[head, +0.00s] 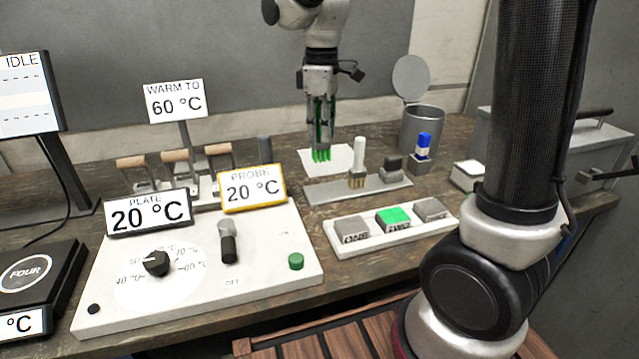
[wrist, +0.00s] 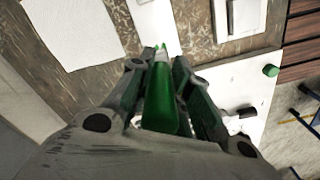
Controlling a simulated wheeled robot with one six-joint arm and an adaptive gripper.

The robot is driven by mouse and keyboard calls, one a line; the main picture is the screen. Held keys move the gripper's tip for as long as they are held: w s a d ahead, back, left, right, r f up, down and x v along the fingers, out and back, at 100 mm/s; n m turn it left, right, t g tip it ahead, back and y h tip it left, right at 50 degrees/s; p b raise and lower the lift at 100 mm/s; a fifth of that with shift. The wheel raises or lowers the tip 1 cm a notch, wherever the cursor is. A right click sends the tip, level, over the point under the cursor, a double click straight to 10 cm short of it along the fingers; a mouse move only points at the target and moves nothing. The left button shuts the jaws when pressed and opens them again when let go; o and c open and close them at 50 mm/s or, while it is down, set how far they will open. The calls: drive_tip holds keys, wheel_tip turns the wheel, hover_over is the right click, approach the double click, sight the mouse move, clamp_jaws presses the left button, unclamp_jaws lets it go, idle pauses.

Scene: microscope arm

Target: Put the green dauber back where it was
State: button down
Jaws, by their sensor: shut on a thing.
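My gripper (head: 321,122) is shut on the green dauber (head: 321,155), which hangs upright with its green tip down. The tip overlaps the white sheet (head: 340,169) in the head view, behind the left part of the grey rack (head: 325,193). I cannot tell the gap below it.
A blue-topped piece (head: 423,147) and an open grey bin (head: 423,128) stand right of the rack. In front are a tray of labelled buttons (head: 345,247), the middle one green, and a white control panel (head: 200,285). Wooden-handled tools (head: 175,165) stand left.

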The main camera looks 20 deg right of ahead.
wheel_tip(320, 180, down, 9)
idle(0.3)
drive_tip(key=c, duration=1.3)
unclamp_jaws()
drive_tip(key=shift+f, duration=0.15)
wheel_tip(320, 180, up, 12)
drive_tip(key=shift+r, duration=0.1)
drive_tip(key=shift+s+d+r, duration=0.1)
drive_tip(key=shift+d+r, duration=0.05)
drive_tip(key=s+d+m+t, duration=0.1)
drive_tip(key=s+d+m, duration=0.2)
drive_tip(key=s+d, duration=0.2)
drive_tip(key=s+d+m+t, duration=0.2)
drive_tip(key=s+d+m, duration=0.2)
drive_tip(key=s, duration=0.5)
drive_tip(key=s+d+m+t, duration=0.1)
drive_tip(key=s+d+m, duration=0.3)
drive_tip(key=s, duration=0.3)
drive_tip(key=shift+d+r, duration=0.4)
drive_tip(key=shift+d, duration=0.4)
